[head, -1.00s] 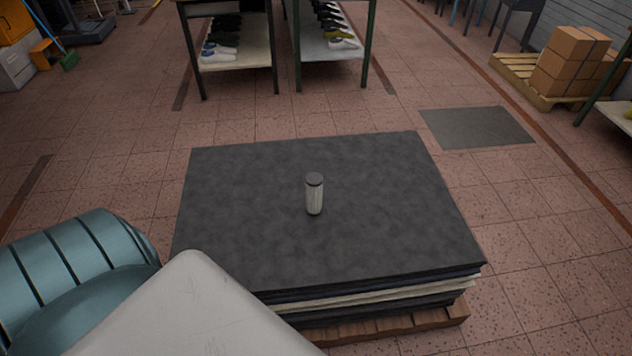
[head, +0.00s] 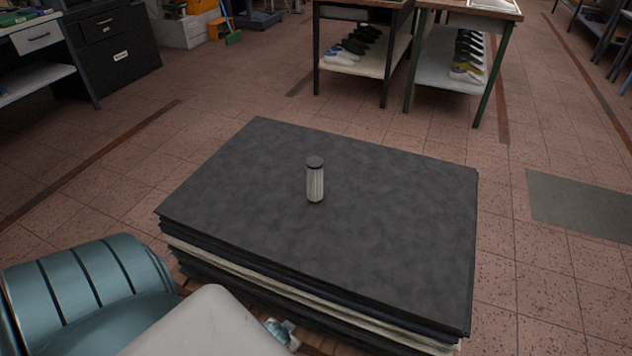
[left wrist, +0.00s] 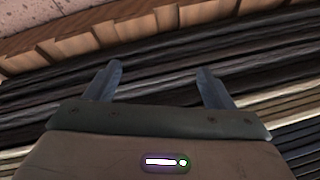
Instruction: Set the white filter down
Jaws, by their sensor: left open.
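The white filter (head: 315,185), a pale ribbed cylinder with a dark cap, stands upright on the dark top sheet of a stack (head: 400,210), near its middle. Nothing is touching it but the sheet under it. My left gripper (left wrist: 158,85) is open and empty in the left wrist view, in front of the stack's layered side. In the head view a small part of it (head: 283,335) shows low down, by the stack's near side and well apart from the filter. My right gripper is in neither view.
The stack's layered side and the wooden pallet (left wrist: 120,35) under it fill the left wrist view. Shelved tables with shoe lasts (head: 365,50) stand behind. A dark cabinet (head: 110,50) is at the far left. The sheet around the filter is bare, and tiled floor surrounds the stack.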

